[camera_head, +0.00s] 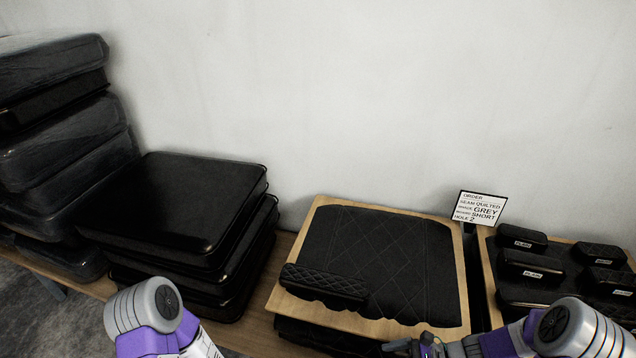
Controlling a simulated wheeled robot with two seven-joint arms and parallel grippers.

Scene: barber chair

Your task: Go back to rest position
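My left arm (150,315) shows at the bottom left, in front of the black cushion stack; its gripper is outside the frame. My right arm (560,330) comes in from the bottom right and reaches left. A black quilted seat pad (400,255) lies on the wooden board (312,212). A small quilted black roll (323,284) lies on the pad's near left edge.
An order card (480,207) reading quilted, grey, short, hole 2 stands behind the boards. A second tray (489,262) at the right holds several labelled black rolls (531,265). Black cushions (190,205) are stacked at left, with wrapped ones (62,140) farther left. A wall closes the back.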

